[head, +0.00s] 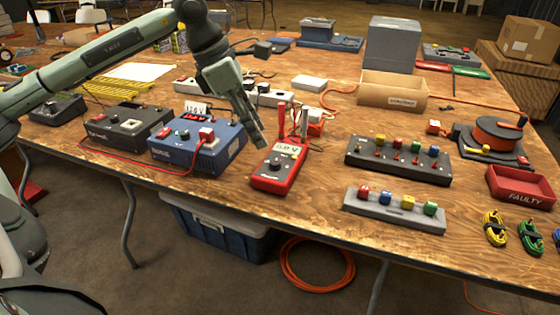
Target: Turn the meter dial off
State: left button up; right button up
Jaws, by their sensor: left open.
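The red meter (267,183) lies on the wooden table near its front edge, left of the middle. Its light display (288,149) shows a voltage reading too small to read surely. A dark round dial (275,166) sits below the display; its exact setting is too small to tell. My right gripper is not in view.
A blue power box (222,153) with a red lead stands close left of the meter. A white power strip (268,97) lies behind it. Bare table lies right of the meter.

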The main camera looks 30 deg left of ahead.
aim_at(274, 162)
pick_arm(q)
jog(key=x, duration=0.6)
jog(key=shift+w+f+p, duration=0.1)
jog(key=shift+f+p, duration=0.2)
jog(key=shift+f, duration=0.15)
jog(key=shift+w+d+f, duration=0.1)
jog(key=shift+w+f, duration=0.05)
jog(key=shift+f, duration=0.25)
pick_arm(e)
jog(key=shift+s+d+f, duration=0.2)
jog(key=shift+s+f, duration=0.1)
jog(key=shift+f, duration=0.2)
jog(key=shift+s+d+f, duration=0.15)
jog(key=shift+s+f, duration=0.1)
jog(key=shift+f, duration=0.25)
pick_arm(q)
grip_shut()
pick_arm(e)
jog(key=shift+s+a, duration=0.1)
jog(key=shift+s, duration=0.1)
